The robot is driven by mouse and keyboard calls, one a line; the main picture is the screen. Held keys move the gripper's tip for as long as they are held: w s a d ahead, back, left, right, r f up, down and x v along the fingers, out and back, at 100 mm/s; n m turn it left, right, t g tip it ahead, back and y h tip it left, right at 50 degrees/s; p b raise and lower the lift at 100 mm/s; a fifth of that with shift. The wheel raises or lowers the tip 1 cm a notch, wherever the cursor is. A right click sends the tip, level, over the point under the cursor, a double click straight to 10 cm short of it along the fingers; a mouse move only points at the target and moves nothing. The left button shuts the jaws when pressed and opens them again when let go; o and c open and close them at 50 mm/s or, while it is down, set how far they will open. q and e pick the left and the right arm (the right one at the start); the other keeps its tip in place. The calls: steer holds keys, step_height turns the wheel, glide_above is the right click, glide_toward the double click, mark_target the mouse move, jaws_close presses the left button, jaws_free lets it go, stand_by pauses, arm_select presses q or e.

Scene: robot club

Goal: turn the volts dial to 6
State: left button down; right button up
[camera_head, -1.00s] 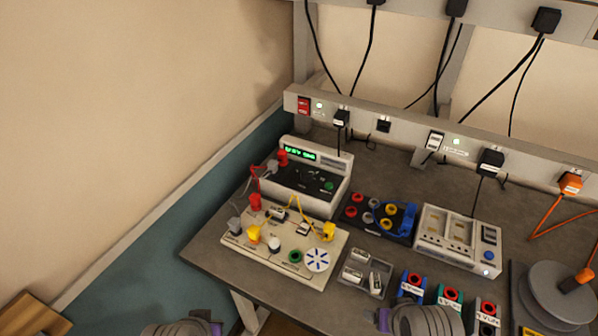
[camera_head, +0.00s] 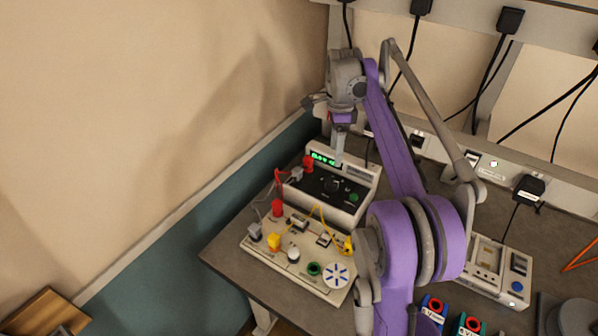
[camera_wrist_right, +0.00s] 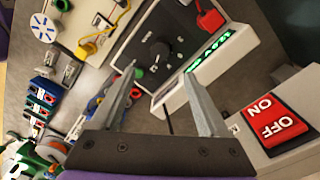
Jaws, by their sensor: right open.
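The bench power supply (camera_head: 352,181) is a pale box with a dark sloping front and a lit green display (camera_head: 323,158). My right gripper (camera_head: 338,160) points down above the supply, beside the display. In the wrist view the right gripper (camera_wrist_right: 160,72) is open and empty, its two fingers apart, with the dial beyond the gap, not touched. My left gripper is not in view.
A red plug (camera_head: 308,164) sits at the supply's left. In front lies a cream circuit board (camera_head: 262,251) with yellow and red leads. A red ON/OFF switch (camera_wrist_right: 275,119) is on the rail. My right arm covers part of the bench.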

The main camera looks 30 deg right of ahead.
mark_target(332, 181)
steer(key=f, duration=0.5)
steer(key=f+b, duration=0.1)
steer(key=f, duration=0.4)
steer(key=shift+s+a+f, duration=0.2)
steer(key=shift+f, duration=0.1)
jaws_close()
